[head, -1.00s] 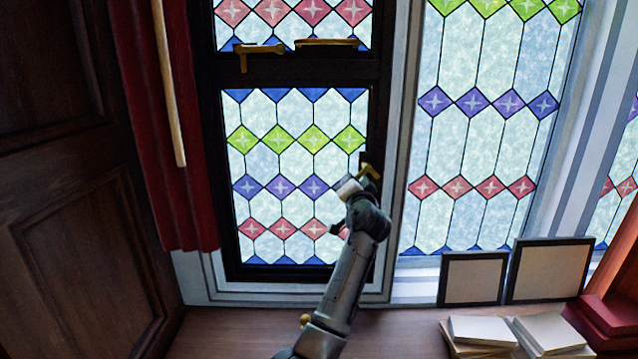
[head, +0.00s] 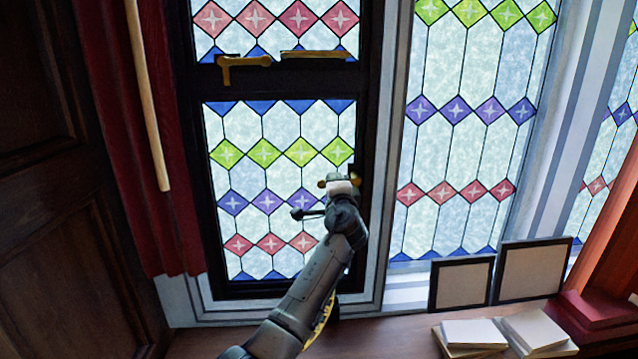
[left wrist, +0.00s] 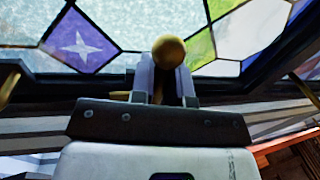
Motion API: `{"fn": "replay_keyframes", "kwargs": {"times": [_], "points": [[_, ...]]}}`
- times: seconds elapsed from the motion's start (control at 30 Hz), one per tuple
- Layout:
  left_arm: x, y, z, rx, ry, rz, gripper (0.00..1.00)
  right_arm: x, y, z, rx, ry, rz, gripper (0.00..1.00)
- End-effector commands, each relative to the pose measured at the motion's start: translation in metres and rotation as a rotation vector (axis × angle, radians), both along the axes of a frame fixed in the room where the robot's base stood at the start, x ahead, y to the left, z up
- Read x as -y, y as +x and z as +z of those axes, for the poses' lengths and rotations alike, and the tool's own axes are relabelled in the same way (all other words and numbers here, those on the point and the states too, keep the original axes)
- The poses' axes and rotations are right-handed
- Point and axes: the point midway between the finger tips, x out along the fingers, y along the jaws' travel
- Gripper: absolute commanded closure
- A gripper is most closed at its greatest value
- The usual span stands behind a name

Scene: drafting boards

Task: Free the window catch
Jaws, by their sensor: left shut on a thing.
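The lower casement's brass window catch (head: 323,183) is at the right side of its dark frame, partly hidden by my gripper. A small brass end shows just left of the jaws. My left gripper (head: 340,184) is at the catch, its arm rising from below. In the left wrist view my left gripper (left wrist: 165,82) is shut on the catch, and the catch's round brass knob (left wrist: 169,51) shows between and beyond the fingertips. The lower casement (head: 275,289) looks shut in its frame. My right gripper is out of view.
The upper casement has a brass handle (head: 240,63) and a brass bar (head: 316,54). A red curtain (head: 115,150) hangs at the left beside dark panelling. Two framed panels (head: 460,284) and stacks of books (head: 474,333) stand at the lower right. The wooden sill (head: 215,344) is clear at the left.

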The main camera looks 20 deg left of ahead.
Motion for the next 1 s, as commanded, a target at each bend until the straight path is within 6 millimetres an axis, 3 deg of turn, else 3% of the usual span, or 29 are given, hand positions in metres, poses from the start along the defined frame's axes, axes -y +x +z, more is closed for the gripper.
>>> {"fn": "replay_keyframes", "kwargs": {"times": [0.6,0.63,0.7,0.87,1.0], "points": [[0.0084,0.0022,0.0036,-0.015,0.032,-0.009,1.00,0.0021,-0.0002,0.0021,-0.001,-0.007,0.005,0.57],[0.0084,0.0022,0.0036,-0.015,0.031,-0.009,0.83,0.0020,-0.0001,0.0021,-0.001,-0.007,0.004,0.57],[0.0084,0.0022,0.0035,-0.015,0.031,-0.009,0.77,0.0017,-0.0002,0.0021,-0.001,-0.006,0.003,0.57],[0.0082,0.0023,0.0028,-0.016,0.032,-0.009,0.61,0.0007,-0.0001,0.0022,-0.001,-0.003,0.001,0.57],[0.0081,0.0023,0.0024,-0.016,0.032,-0.009,0.60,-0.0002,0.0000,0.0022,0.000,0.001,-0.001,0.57]]}}
